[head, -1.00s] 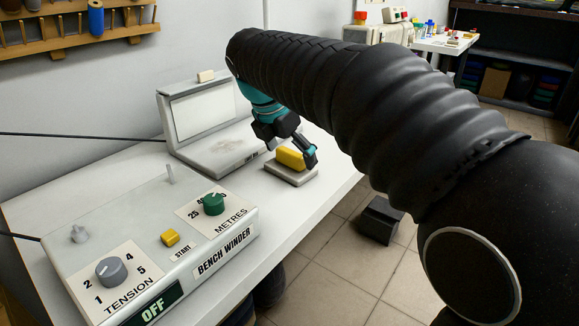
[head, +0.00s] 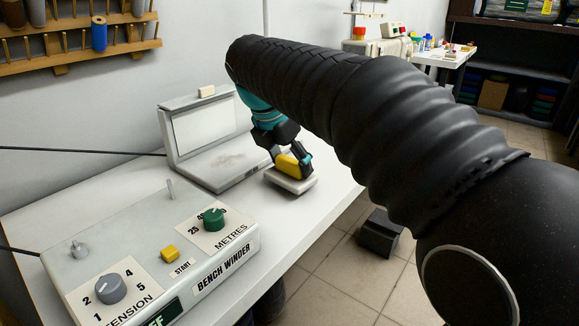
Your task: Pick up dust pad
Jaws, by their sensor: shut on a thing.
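The dust pad is a flat grey slab (head: 290,184) with a yellow block (head: 287,168) on top, near the right edge of the white bench. My gripper (head: 295,159) has dark fingers and teal parts and comes down from above. It is shut on the yellow block, with one finger at the right side of the block. The far finger is mostly hidden. The pad seems slightly raised from the bench, but the gap is too small to be sure.
A grey stand (head: 210,160) with an upright panel is just left of the pad. The bench winder box (head: 150,250) with knobs fills the near left. The bench (head: 325,195) is clear right of the pad. A dark box (head: 380,233) lies on the tiled floor.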

